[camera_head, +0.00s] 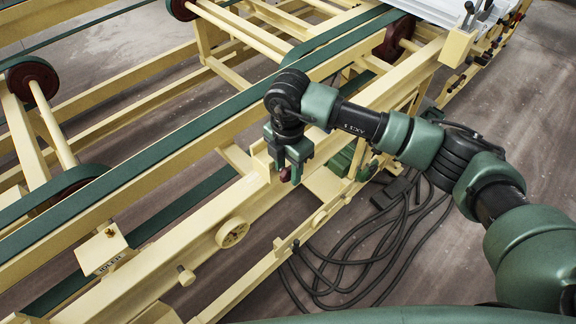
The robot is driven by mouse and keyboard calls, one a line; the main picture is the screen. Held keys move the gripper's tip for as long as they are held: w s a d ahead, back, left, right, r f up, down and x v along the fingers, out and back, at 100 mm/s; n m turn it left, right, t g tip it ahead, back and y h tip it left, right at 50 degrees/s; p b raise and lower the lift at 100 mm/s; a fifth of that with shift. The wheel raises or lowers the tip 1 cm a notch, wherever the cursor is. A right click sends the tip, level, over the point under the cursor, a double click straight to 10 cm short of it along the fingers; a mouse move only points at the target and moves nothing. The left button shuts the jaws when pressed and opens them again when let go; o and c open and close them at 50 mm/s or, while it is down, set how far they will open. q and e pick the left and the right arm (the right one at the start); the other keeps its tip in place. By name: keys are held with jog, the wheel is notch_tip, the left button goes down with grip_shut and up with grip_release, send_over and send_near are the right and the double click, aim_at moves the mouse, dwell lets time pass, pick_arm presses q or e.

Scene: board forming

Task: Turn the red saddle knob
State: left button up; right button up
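A small dark red knob (285,174) shows on the side of the cream frame, just below and partly behind my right gripper. My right gripper (288,165) points down from the wrist, its green jaws right at the knob and hiding part of it. I cannot tell whether the jaws touch or clamp the knob, or how far apart they are. My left gripper is not in view.
A cream conveyor frame (150,265) with green belts (190,135) and dark red pulleys (32,80) crosses the view. A cream handwheel (232,232) sits at the near side. Black cables (365,265) lie on the floor. A white panel (445,10) is at the top right.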

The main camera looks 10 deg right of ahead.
grip_shut()
jog(key=shift+a, duration=0.1)
jog(key=t+h+b, duration=0.1)
jog(key=h+b, duration=0.1)
jog(key=b, duration=0.1)
jog(key=t+h+b, duration=0.1)
jog(key=b, duration=0.1)
jog(key=shift+s+a+f+t+h, duration=0.2)
jog(key=shift+a+f+t+h, duration=0.1)
jog(key=shift+a, duration=0.05)
jog(key=shift+r+t+h+b, duration=0.15)
jog(key=shift+t+h+b, duration=0.25)
jog(key=shift+b, duration=0.05)
jog(key=shift+s+t+h, duration=0.1)
jog(key=shift+t+h, duration=0.2)
jog(key=shift+h, duration=0.3)
jog(key=shift+a, duration=0.1)
grip_release()
